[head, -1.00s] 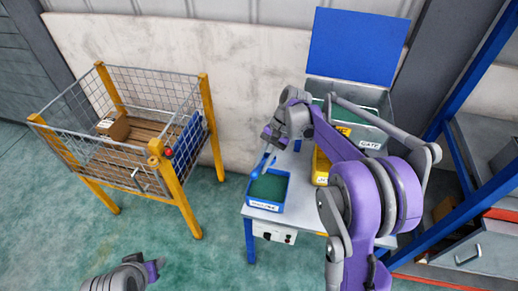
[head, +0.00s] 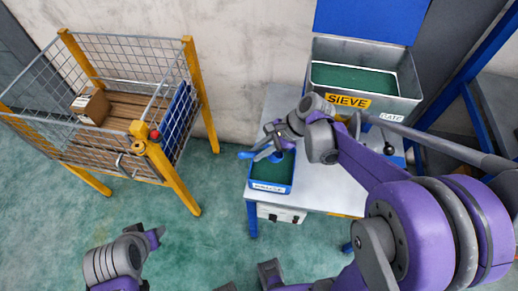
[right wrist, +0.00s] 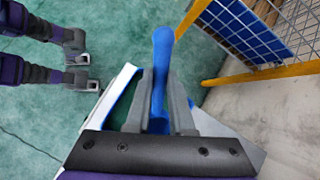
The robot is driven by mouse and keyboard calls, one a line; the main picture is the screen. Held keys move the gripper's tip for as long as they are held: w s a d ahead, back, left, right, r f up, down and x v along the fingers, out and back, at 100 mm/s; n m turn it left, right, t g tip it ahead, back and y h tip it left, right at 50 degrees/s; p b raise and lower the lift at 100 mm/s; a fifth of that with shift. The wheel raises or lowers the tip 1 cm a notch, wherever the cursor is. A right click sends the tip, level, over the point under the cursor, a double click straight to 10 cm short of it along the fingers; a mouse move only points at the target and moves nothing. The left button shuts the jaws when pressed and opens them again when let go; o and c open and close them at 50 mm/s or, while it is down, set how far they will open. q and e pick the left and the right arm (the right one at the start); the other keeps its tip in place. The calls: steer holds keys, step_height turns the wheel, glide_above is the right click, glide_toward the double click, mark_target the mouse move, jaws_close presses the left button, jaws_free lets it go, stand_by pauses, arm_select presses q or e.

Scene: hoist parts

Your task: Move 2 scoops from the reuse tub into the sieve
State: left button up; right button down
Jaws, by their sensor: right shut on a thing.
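The blue tub (head: 271,188) stands at the table's left front corner with green material inside. Its front label is too small to read. My right gripper (head: 270,143) is above the tub's back edge, shut on a blue scoop (head: 246,155). In the right wrist view the scoop's handle (right wrist: 162,50) runs between the fingers (right wrist: 160,105) and sticks out past them. The scoop's bowl and load cannot be made out. The grey sieve (head: 398,103), labelled SIEVE, stands at the table's back with green inside. My left gripper (head: 153,238) is low at the left, away from the table.
A wire-mesh crate (head: 60,125) on yellow posts stands left, holding a cardboard box (head: 92,107). A blue panel (head: 370,18) rises behind the sieve. The grey table (head: 285,105) is partly hidden by my right arm. Green floor lies open between crate and table.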

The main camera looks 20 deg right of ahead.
steer(key=shift+w+f, duration=0.15)
steer(key=shift+w, duration=0.25)
steer(key=shift+s+f+b, duration=0.3)
steer(key=shift+f+b, duration=0.05)
steer(key=shift+f, duration=0.35)
step_height(320, 180, down, 8)
steer(key=b, duration=0.6)
steer(key=shift+d+f+b, duration=0.2)
steer(key=shift+d+b, duration=0.1)
steer(key=shift+d, duration=0.2)
arm_select(q)
step_height(320, 180, down, 8)
steer(key=s, duration=0.1)
arm_select(e)
steer(key=shift+w, duration=0.1)
arm_select(q)
steer(key=shift+r, duration=0.1)
arm_select(e)
step_height(320, 180, up, 9)
steer(key=p, duration=0.6)
steer(key=shift+r+p, duration=0.2)
steer(key=shift+p, duration=0.15)
arm_select(q)
step_height(320, 180, up, 7)
steer(key=w, duration=0.1)
